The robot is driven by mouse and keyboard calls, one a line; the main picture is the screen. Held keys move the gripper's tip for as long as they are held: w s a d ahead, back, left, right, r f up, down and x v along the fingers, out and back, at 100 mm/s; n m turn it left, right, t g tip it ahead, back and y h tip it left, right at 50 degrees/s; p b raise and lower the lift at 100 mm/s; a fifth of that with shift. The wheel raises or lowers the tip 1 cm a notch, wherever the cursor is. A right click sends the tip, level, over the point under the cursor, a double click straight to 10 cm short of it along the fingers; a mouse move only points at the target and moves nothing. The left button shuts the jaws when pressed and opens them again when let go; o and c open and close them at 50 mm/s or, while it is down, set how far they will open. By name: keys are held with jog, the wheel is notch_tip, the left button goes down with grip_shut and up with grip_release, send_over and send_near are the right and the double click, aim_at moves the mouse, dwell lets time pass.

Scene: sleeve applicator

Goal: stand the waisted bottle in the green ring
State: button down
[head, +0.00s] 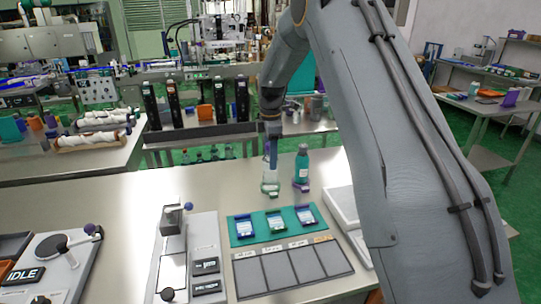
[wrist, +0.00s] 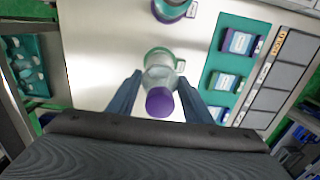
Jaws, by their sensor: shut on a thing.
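The waisted bottle, clear with a purple cap, is upright between my gripper's blue fingers in the wrist view (wrist: 159,102). My gripper (wrist: 155,98) is shut on it. In the head view the bottle's pale body (head: 270,178) shows below my gripper (head: 271,158), which hides the cap. The green ring (wrist: 157,52) shows around the far side of the bottle's base; it also shows low at the base in the head view (head: 269,192). Whether the base rests on the table inside the ring or hangs just above it, I cannot tell.
A teal bottle (head: 302,162) stands in a purple ring (head: 301,187) just right of my gripper. A teal mat (head: 257,238) with several small labelled boxes and a board of grey panels (head: 280,273) lie nearer. A lever device (head: 174,240) stands at the left.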

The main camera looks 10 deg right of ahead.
jog(key=shift+f, duration=0.25)
jog(key=shift+c, duration=1.8)
grip_release()
jog(key=shift+r, duration=0.1)
jog(key=shift+r+p, duration=1.9)
jog(key=shift+r, duration=2.5)
jog(key=shift+s, duration=0.1)
